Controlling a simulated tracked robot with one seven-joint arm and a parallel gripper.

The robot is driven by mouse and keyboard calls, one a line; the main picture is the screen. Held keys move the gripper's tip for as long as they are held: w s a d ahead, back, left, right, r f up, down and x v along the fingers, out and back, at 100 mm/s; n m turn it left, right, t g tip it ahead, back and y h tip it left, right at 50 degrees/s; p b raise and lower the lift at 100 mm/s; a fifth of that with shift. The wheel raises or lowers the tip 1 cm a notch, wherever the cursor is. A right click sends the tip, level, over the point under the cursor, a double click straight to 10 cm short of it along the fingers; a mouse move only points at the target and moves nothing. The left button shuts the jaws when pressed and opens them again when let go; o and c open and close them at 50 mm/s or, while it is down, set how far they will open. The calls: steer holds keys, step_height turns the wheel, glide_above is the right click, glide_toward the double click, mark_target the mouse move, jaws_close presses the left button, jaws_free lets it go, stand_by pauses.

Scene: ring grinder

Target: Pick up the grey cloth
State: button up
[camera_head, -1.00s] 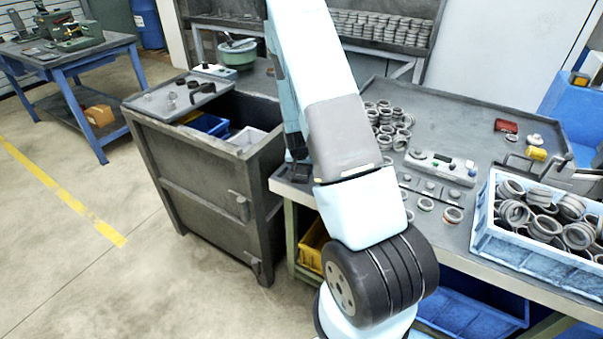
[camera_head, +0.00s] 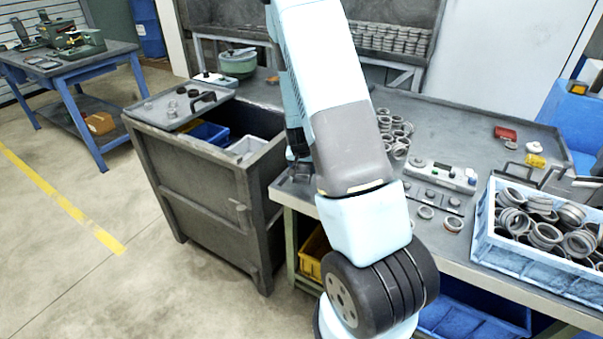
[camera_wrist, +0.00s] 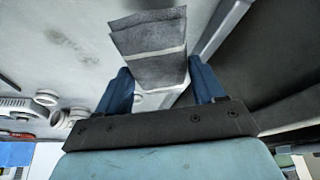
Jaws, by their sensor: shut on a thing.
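The grey cloth (camera_wrist: 150,45) shows in the wrist view as a folded grey piece with a lighter band, standing out between the two blue fingers. My gripper (camera_wrist: 160,84) is shut on it. In the head view my arm hides most of the gripper, and I cannot make out the cloth there.
A dark cabinet (camera_head: 205,215) with an open top stands left of the grey workbench (camera_head: 445,118). A light blue crate of metal rings (camera_head: 535,262) is at the bench's right. A control box (camera_head: 440,173) and loose rings lie mid-bench. Clear floor lies at left.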

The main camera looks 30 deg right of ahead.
mark_target(306, 170)
steer(key=r, duration=0.1)
steer(key=s+r, duration=0.2)
steer(key=shift+s+a+r, duration=0.15)
steer(key=shift+s+a, duration=0.1)
steer(key=shift+a, duration=0.05)
steer(key=s+a+r, duration=0.1)
steer(key=s+r, duration=0.2)
steer(key=s, duration=0.5)
steer(key=shift+s+a+r, duration=0.35)
steer(key=shift+s, duration=0.05)
